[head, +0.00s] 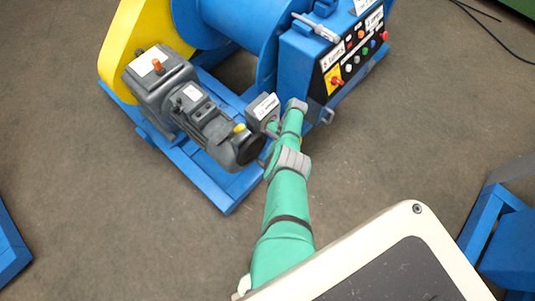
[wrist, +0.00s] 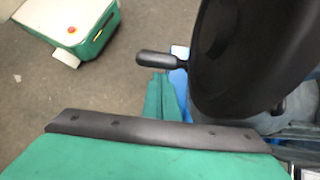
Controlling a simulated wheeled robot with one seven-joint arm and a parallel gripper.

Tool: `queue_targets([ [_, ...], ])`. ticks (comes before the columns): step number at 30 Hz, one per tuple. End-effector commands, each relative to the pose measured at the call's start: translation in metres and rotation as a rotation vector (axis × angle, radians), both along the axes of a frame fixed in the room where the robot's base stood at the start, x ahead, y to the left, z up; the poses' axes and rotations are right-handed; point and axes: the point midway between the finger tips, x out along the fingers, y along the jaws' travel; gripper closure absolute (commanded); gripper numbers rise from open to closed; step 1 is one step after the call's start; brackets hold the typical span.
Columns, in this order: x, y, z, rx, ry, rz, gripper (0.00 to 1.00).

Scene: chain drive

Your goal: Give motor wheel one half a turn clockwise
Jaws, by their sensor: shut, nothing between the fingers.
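The motor wheel is a black handwheel (head: 251,150) at the near end of a grey motor (head: 207,120) in the head view. In the head view my arm reaches to beside the wheel, and the fingertips are not clear.
The motor stands on a blue frame (head: 230,193) with a yellow guard (head: 128,32) behind. Other blue frames (head: 10,250) lie at the left and right edges. The brown floor between is clear.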

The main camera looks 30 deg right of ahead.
Motion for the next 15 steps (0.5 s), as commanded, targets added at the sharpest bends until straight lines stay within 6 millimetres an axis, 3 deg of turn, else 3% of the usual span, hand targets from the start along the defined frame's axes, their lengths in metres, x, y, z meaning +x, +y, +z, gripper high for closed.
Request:
queue_targets([
  [10, 0.0, -0.003, 0.001, -0.001, -0.001, -0.003, 1.0],
  [15, 0.003, -0.011, 0.012, -0.002, -0.002, -0.003, 1.0],
])
